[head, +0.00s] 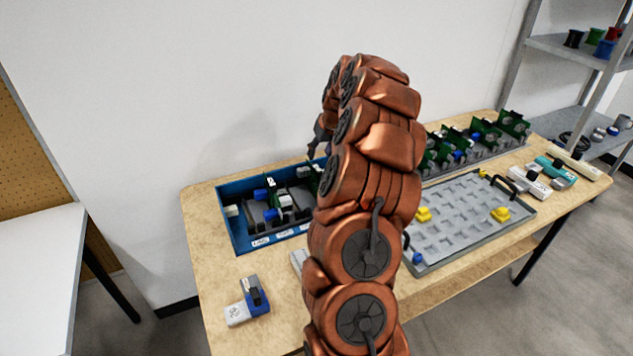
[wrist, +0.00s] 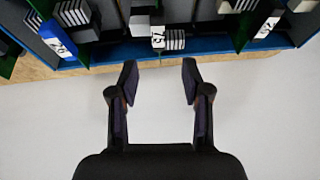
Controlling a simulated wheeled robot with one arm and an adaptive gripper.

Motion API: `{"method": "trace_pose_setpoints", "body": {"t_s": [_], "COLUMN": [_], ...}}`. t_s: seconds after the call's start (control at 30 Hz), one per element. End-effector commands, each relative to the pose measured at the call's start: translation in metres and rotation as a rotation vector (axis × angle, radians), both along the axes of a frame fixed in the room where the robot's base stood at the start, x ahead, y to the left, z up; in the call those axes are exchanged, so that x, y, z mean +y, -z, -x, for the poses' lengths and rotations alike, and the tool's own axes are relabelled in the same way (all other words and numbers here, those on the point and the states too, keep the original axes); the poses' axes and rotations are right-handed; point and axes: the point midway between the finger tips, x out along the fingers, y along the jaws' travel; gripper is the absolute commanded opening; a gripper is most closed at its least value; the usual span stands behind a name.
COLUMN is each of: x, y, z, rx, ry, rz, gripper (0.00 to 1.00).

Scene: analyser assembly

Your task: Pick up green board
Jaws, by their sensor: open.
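Green boards stand upright in the blue tray; one shows beside my arm in the head view (head: 318,170), and others show at the right (wrist: 246,28) and left (wrist: 84,48) in the wrist view. More green boards (head: 514,124) stand in a rack at the back right. My gripper (wrist: 160,80) is open and empty. In the wrist view its fingertips are just outside the tray's blue edge, with a labelled grey block (wrist: 157,38) ahead of them. In the head view my arm hides most of the gripper and part of the tray.
The blue tray (head: 226,220) lies on the wooden table (head: 222,285). A grey pitted tray (head: 465,222) with yellow pieces lies to the right. A blue and grey module (head: 249,301) lies at the front left. Several small devices (head: 530,182) lie at the right end.

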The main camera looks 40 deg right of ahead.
Motion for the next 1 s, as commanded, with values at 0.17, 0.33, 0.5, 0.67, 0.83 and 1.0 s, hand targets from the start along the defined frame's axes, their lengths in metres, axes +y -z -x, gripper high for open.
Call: {"method": "trace_pose_setpoints", "body": {"t_s": [0.17, 0.33, 0.5, 0.67, 0.83, 1.0], "x": [0.0, 0.0, -0.001, -0.002, -0.003, -0.003], "y": [0.013, 0.021, 0.04, 0.057, 0.066, 0.067], "z": [-0.006, -0.007, -0.01, -0.015, -0.019, -0.019], "rx": [-0.001, 0.0, 0.003, 0.002, -0.001, -0.002], "ry": [0.0, 0.0, -0.001, -0.001, -0.001, -0.001], "rz": [0.0, -0.001, -0.004, -0.004, 0.0, 0.001], "gripper": [0.48, 0.48, 0.48, 0.48, 0.48, 0.48]}}
